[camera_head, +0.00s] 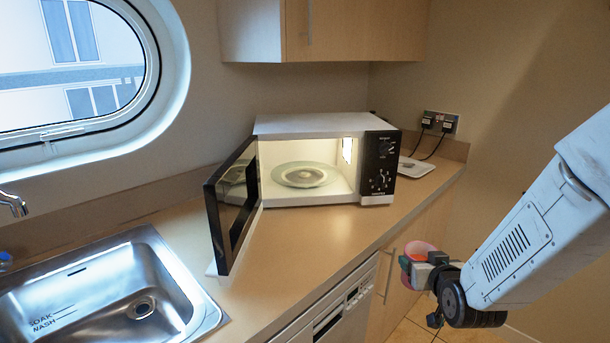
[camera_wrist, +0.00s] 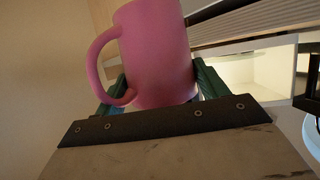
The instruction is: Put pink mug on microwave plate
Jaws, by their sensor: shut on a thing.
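The pink mug (camera_wrist: 155,55) is held between the green fingers of my gripper (camera_wrist: 155,90) in the wrist view, with its handle to the left. In the head view the mug (camera_head: 421,250) is partly hidden by my gripper (camera_head: 415,270), at the right, in front of the counter edge. The microwave (camera_head: 325,125) stands on the counter with its door (camera_head: 233,205) swung open to the left. Its round glass plate (camera_head: 305,175) lies inside, lit and empty. My gripper is outside the microwave, to its lower right.
A steel sink (camera_head: 110,290) is at the left of the counter. A wall cabinet (camera_head: 350,30) hangs above the microwave. A small pale object (camera_head: 415,167) and plugged cables (camera_head: 438,125) are right of it. The counter (camera_head: 320,235) in front is clear.

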